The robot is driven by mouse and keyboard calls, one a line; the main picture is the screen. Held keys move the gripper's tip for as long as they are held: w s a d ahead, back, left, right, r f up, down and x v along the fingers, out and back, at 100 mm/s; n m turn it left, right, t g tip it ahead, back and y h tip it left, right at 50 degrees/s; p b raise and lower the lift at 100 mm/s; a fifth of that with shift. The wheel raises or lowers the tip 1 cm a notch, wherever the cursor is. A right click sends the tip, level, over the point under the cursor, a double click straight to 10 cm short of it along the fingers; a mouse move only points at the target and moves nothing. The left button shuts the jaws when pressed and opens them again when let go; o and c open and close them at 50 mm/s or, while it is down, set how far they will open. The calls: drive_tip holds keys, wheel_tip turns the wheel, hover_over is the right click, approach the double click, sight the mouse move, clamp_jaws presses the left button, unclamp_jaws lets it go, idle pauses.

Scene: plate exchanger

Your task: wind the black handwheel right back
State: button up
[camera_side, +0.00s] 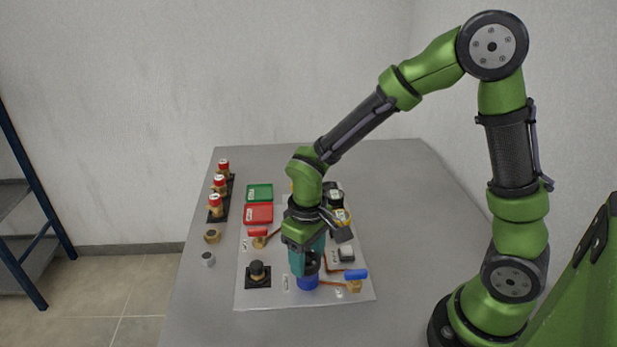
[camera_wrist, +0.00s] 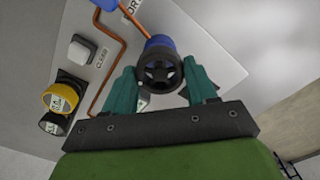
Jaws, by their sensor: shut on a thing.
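The black handwheel (camera_wrist: 160,70) shows in the wrist view as a spoked ring on top of a blue body (camera_wrist: 158,42). My gripper (camera_wrist: 163,82) has its two teal fingers on either side of the wheel, shut on its rim. In the side view my gripper (camera_side: 309,270) points down over the blue body (camera_side: 308,283) near the front of the white panel. There the wheel is mostly hidden by the fingers, and how far it is wound cannot be told.
A blue-handled valve (camera_side: 355,277) on a copper pipe stands close to the right. A black knob on a square base (camera_side: 258,273) stands to the left. Red (camera_side: 259,214) and green (camera_side: 260,193) trays lie behind. Several red-capped fittings (camera_side: 219,184) line the left. The table's right side is clear.

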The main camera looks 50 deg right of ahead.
sight(307, 258)
drive_tip(key=n, duration=1.2)
drive_tip(key=shift+n, duration=0.4)
idle(0.3)
drive_tip(key=o, duration=1.1)
drive_tip(key=shift+c, duration=0.2)
wheel_tip(307, 258, up, 17)
